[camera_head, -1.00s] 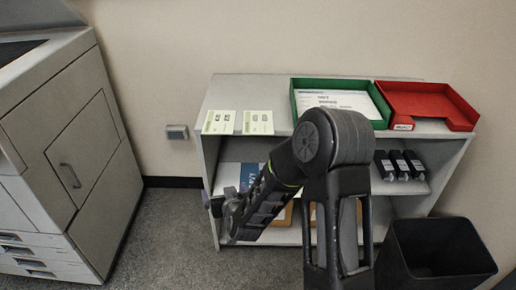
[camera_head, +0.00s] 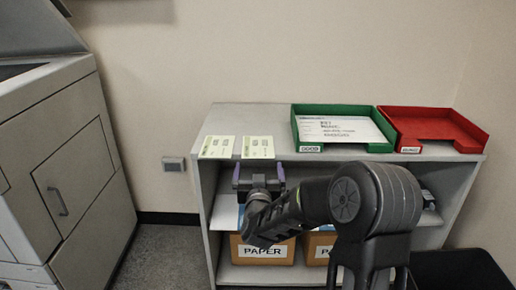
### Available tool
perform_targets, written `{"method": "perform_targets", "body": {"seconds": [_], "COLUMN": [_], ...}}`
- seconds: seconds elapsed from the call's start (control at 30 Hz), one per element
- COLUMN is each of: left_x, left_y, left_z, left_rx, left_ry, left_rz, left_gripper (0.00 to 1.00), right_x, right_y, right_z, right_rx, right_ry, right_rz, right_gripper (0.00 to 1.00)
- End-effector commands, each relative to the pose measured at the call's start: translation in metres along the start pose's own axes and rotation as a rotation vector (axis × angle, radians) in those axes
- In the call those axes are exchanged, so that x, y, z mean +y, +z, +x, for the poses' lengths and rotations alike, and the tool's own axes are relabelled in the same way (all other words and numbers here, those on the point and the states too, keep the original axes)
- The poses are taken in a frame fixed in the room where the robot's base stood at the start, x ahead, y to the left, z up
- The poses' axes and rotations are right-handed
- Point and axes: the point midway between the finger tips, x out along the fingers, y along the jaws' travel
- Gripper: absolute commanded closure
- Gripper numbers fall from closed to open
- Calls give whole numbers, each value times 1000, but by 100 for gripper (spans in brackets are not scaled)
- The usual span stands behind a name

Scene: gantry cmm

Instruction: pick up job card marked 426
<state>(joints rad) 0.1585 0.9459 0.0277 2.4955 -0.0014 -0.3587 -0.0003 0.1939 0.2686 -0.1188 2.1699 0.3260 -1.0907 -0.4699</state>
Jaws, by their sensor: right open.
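Two pale green-yellow cards lie side by side on the left part of the shelf unit's top: a left card (camera_head: 217,147) and a right card (camera_head: 258,147). Their print is too small to read, so I cannot tell which is marked 426. My right gripper (camera_head: 259,172) is open and empty. In the picture its two fingers show at the front edge of the top, just below the right card. I see no contact with either card. My left gripper is not in view.
A green tray (camera_head: 309,147) holding a printed sheet (camera_head: 340,129) and an empty red tray (camera_head: 409,150) stand on the right of the shelf unit (camera_head: 283,113). Paper boxes (camera_head: 263,258) sit on the bottom shelf. A grey machine (camera_head: 75,160) stands left, a black bin (camera_head: 462,268) lower right.

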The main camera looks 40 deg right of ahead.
Motion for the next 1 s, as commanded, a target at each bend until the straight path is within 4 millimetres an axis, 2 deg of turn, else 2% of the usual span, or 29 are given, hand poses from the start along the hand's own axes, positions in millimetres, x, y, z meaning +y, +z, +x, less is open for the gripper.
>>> {"method": "perform_targets", "body": {"seconds": [0.37, 0.73, 1.0], "left_x": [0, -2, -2], "left_y": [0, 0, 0], "left_z": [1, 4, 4], "left_rx": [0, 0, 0], "left_ry": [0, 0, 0], "left_rz": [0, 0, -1], "left_gripper": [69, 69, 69], "right_x": [0, -2, -2], "right_y": [1, 1, 1], "right_z": [6, 52, 55], "right_rx": [0, 0, 0], "right_ry": [-1, -2, -2], "right_rz": [0, 0, 0], "right_gripper": [0, 0, 0]}}
